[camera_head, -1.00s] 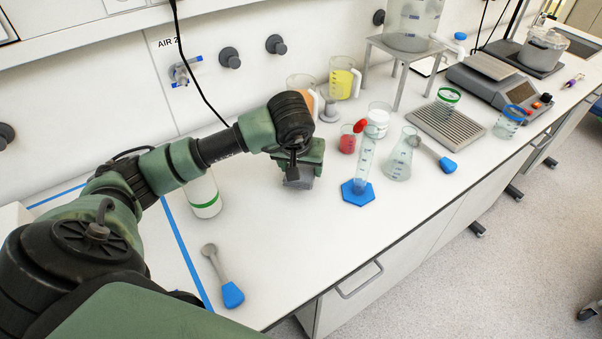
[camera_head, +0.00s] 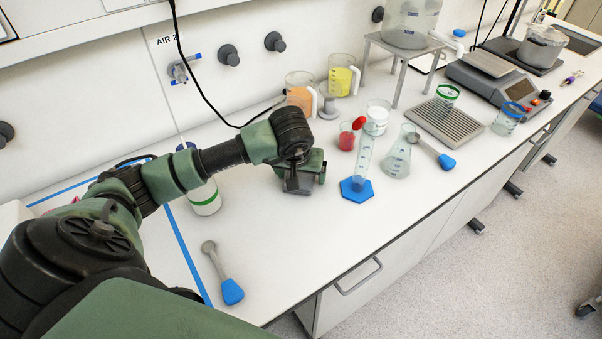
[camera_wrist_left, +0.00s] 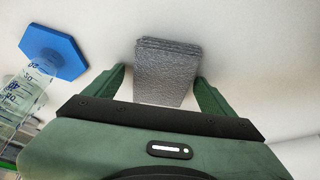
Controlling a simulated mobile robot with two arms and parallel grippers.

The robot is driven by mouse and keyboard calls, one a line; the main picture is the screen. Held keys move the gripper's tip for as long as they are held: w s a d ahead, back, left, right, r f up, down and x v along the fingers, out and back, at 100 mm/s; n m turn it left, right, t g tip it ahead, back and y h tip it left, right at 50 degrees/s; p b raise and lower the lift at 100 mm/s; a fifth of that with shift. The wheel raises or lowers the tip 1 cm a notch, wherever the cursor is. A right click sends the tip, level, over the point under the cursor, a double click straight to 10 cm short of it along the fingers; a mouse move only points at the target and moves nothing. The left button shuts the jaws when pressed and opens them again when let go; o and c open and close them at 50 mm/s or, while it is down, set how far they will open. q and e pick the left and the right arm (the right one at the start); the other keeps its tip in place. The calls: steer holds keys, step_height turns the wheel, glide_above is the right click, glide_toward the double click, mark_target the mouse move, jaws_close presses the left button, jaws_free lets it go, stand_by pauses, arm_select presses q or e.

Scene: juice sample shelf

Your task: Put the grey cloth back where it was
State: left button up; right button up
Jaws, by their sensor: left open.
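The grey cloth (camera_wrist_left: 167,73) is a folded, layered pad on the white bench top. In the left wrist view it sits between the two green fingers of my left gripper (camera_wrist_left: 160,80). The fingers stand apart, one on each side of it, with a small visible gap at each side. In the head view the cloth (camera_head: 298,187) shows as a small grey patch under my left gripper (camera_head: 301,174), which hides most of it. My right gripper is not in view.
A blue-based measuring cylinder (camera_head: 362,170) stands close right of the gripper, beside a conical flask (camera_head: 398,160). A blue-handled tool (camera_head: 231,289) lies near the front. Bench in front of the cloth is clear.

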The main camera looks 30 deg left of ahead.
arm_select(q)
steer(key=shift+a+r+p, duration=0.1)
steer(key=shift+r+p, duration=0.2)
steer(key=shift+p, duration=0.05)
steer(key=b+v, duration=0.2)
steer(key=v, duration=0.9)
steer(key=shift+r, duration=0.35)
steer(key=shift+s, duration=0.15)
